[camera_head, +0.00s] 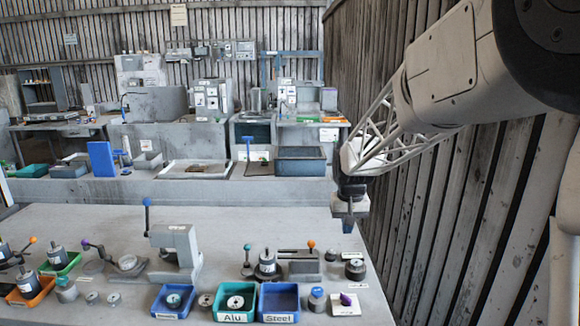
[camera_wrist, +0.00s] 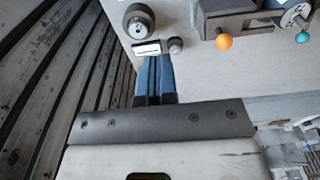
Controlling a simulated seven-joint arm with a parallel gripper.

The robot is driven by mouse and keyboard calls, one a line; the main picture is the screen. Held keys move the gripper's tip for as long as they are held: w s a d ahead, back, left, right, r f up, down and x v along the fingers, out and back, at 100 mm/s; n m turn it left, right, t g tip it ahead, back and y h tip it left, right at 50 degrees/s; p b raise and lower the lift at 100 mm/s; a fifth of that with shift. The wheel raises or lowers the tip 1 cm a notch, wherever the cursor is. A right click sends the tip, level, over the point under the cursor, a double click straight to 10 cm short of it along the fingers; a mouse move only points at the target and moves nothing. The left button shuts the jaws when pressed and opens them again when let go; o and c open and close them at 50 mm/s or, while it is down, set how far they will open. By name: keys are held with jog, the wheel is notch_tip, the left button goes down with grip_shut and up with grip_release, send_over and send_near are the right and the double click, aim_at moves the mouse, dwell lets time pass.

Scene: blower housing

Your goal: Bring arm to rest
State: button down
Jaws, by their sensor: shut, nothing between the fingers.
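My gripper (camera_head: 348,227) hangs at the right side in the head view, over the right end of the near workbench (camera_head: 80,215). Its fingers point down and it holds nothing. In the wrist view my gripper (camera_wrist: 154,72) shows two blue fingers side by side, shut together with nothing between them. The fingers appear apart from the bench and the parts on it. My arm comes in from the upper right in the head view.
A clamp with an orange knob (camera_head: 311,244) and a round metal part (camera_head: 355,269) stand below my gripper. Blue (camera_head: 278,302) and teal (camera_head: 235,302) bins line the bench front. A grey press (camera_head: 176,252) stands left. A plank wall (camera_head: 440,230) rises close on the right.

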jog(key=s+d+r+t, duration=0.1)
jog(key=s+r, duration=0.2)
jog(key=s, duration=0.7)
jog(key=s+d+r, duration=0.1)
jog(key=s+r, duration=0.2)
jog(key=s, duration=0.7)
jog(key=s+f, duration=0.2)
jog(key=s, duration=1.7)
jog(key=shift+d+t, duration=0.35)
jog(key=shift+t, duration=0.05)
